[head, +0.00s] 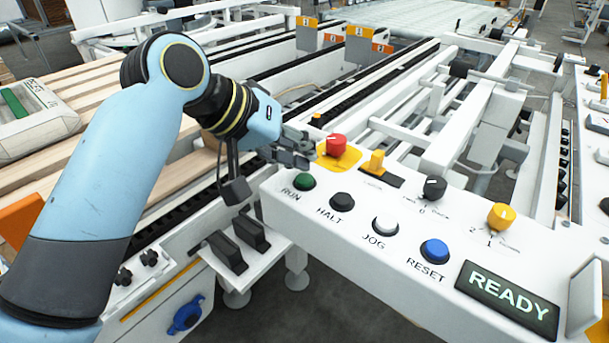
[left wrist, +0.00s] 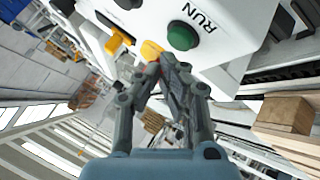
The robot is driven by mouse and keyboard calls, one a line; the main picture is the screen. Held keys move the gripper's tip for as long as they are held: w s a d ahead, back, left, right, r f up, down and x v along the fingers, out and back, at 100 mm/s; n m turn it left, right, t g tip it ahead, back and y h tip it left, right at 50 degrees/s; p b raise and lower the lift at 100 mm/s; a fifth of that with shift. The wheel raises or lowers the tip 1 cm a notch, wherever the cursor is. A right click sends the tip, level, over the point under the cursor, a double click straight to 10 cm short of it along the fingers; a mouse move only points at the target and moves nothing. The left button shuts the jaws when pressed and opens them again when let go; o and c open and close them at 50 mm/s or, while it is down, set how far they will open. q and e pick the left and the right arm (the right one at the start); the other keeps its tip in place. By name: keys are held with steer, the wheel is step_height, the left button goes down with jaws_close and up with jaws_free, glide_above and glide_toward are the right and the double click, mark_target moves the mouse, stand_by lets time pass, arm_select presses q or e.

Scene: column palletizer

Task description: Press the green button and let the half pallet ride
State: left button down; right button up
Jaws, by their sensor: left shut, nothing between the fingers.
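The green button (head: 304,181), labelled RUN, sits at the left end of the white control panel (head: 345,245). It also shows in the left wrist view (left wrist: 182,35), just beyond my fingertips. My left gripper (head: 308,150) is shut and empty, beside the panel's left end and close to the green button; I see no contact. In the left wrist view its fingers (left wrist: 160,62) meet at the tips. The half pallet may be the wooden slatted pallet (head: 85,85) at the left, partly behind my left arm; I cannot tell. My right gripper is not in view.
The panel also carries a red mushroom button (head: 336,144), a black HALT button (head: 342,202), a white JOG button (head: 385,225), a blue RESET button (head: 434,250), and yellow selector knob (head: 501,216). A display (head: 507,298) reads READY. A sack (head: 35,118) lies on the wood.

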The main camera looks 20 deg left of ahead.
arm_select(q)
steer(key=shift+f, duration=0.1)
stand_by(0.3)
steer(key=shift+f+p, duration=0.25)
steer(key=shift+p, duration=0.1)
